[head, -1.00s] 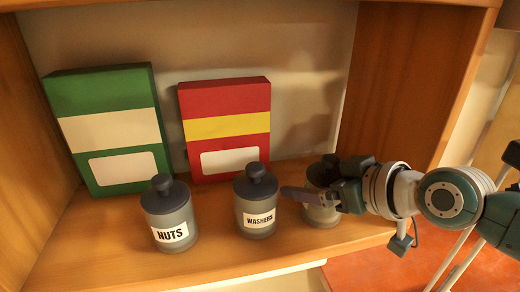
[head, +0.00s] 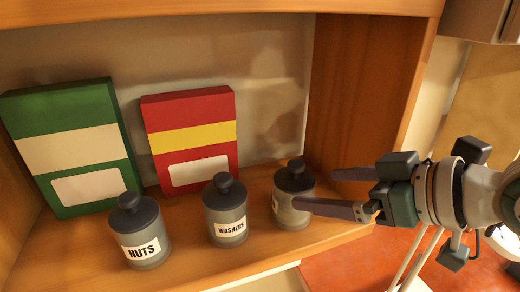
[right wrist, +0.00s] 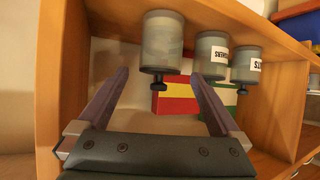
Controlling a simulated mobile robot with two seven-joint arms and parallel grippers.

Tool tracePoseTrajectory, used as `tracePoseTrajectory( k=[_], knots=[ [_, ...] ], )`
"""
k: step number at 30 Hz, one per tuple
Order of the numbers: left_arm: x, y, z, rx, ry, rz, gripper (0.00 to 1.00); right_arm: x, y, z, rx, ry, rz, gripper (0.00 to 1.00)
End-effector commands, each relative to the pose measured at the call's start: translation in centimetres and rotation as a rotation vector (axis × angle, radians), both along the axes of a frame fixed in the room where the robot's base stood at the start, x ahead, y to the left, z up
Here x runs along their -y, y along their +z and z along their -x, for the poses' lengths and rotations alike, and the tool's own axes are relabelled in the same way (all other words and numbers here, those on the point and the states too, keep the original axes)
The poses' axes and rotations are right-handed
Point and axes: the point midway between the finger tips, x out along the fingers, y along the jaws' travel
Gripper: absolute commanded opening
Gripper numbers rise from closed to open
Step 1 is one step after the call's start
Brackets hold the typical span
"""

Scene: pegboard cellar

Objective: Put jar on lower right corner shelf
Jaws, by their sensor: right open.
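A grey jar with a dark knobbed lid (head: 293,183) stands upright on the right end of the wooden shelf (head: 200,262); only the edge of its label shows. In the right wrist view, where the scene looks upside down, this jar (right wrist: 162,45) is ahead of the gap between the fingers. My right gripper (head: 315,189) is open and empty, just right of the jar. In the head view, one fingertip overlaps the jar's edge; I cannot tell whether it touches. My left gripper is not in view.
The WASHERS jar (head: 226,212) and NUTS jar (head: 140,235) stand in a row to the left. A red and yellow box (head: 190,138) and a green box (head: 70,150) stand behind. The wooden side wall (head: 355,100) bounds the shelf at the right.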

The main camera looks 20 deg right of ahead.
Motion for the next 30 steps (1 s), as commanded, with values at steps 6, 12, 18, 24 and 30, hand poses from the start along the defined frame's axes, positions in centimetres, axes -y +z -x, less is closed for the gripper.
tracePoseTrajectory(
  k=[6,12,18,24,30],
  knots=[
    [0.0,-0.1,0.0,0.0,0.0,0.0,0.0,-0.2,0.4,1.8,-0.022,0.008,0.003,1.0],
    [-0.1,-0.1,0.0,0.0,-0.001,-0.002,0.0,-4.4,-3.0,8.1,-0.278,0.024,0.082,1.0],
    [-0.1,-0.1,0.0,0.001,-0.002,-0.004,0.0,-5.0,-4.1,15.6,-0.579,-0.089,0.18,1.0],
    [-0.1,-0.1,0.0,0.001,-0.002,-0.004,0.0,-4.4,-3.7,19.0,-0.716,-0.173,0.213,1.0],
    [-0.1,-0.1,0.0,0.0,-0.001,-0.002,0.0,-4.3,-3.8,19.1,-0.721,-0.174,0.217,1.0]
  ],
)
